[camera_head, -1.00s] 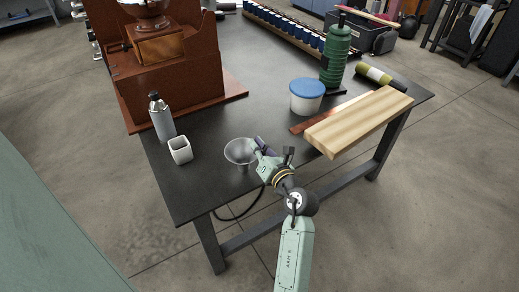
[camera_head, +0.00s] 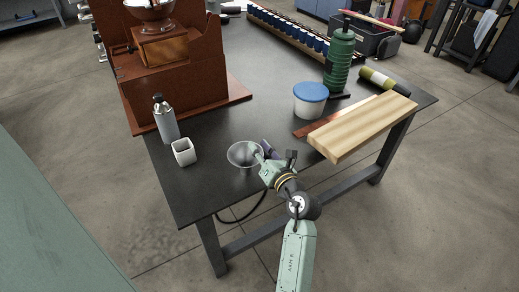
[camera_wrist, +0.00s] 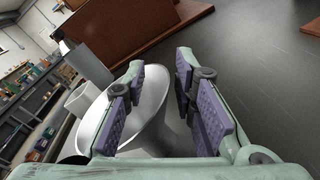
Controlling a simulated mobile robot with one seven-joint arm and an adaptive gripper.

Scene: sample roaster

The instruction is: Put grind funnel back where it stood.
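The grind funnel (camera_head: 239,153), a pale metallic cone with its wide mouth up, is at the near part of the dark table. It looks upright; its lower end is hard to make out. My gripper (camera_head: 264,150) is at the funnel's right side, with one fingertip over the rim. In the wrist view, my gripper (camera_wrist: 160,63) has its purple-padded fingers well apart. The funnel's rim (camera_wrist: 163,90) shows between and behind them, and the left finger covers part of its mouth. I cannot tell whether a finger touches it.
A white square cup (camera_head: 184,152) and a grey bottle (camera_head: 165,122) stand left of the funnel. A brown wooden grinder (camera_head: 175,75) stands behind them. A blue-lidded tub (camera_head: 310,102) and a wooden board (camera_head: 362,127) are to the right. The table (camera_head: 195,195) is bare at the front left.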

